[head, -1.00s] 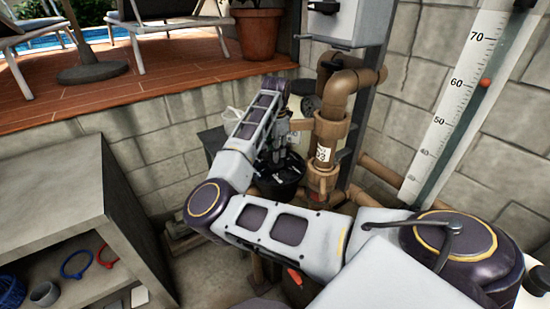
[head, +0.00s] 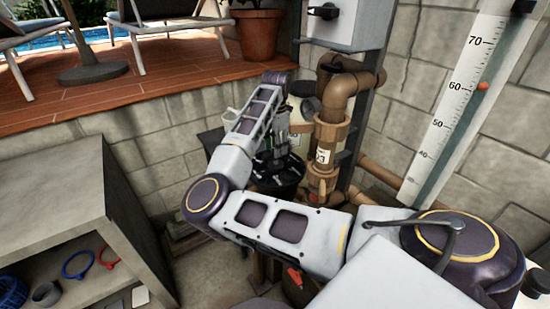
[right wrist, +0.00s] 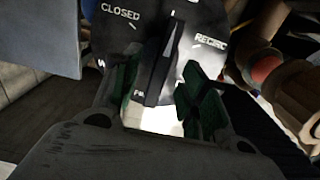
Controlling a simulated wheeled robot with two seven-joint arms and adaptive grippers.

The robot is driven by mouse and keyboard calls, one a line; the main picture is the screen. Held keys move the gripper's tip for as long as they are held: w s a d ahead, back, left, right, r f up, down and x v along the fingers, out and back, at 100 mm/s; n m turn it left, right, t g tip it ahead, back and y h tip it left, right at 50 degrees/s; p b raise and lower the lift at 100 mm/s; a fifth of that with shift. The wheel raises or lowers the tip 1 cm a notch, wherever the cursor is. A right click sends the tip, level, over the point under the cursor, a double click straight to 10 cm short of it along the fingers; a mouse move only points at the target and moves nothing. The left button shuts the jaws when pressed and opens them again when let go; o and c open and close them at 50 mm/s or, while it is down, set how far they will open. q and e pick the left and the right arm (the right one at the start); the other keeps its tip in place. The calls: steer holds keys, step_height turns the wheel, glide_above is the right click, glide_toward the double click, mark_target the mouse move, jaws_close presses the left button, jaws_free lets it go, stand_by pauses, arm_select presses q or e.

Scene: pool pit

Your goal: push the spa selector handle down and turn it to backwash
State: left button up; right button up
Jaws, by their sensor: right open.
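The spa selector valve (head: 275,186) is a black round body low beside the brown pipes, partly hidden behind my right arm. In the right wrist view its dark top plate (right wrist: 205,22) shows the labels CLOSED and RECIRC; other labels are partly covered. The dark bar-shaped selector handle (right wrist: 160,68) stands between my right gripper's green-padded fingers (right wrist: 161,92). The fingers are open, one on each side of the handle; whether either touches it I cannot tell. In the head view my right gripper (head: 283,146) points down over the valve. My left gripper is out of view.
Brown pipes (head: 333,132) rise close to the right of the valve. A grey box (head: 345,25) hangs above them. A block wall stands behind. A concrete shelf (head: 75,190) with rings and a cup is at the left.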

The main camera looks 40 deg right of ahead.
steer(key=shift+r+p, duration=0.85)
steer(key=shift+r, duration=1.55)
step_height(320, 180, up, 9)
steer(key=p, duration=0.9)
steer(key=shift+r+p, duration=0.55)
steer(key=shift+f, duration=0.1)
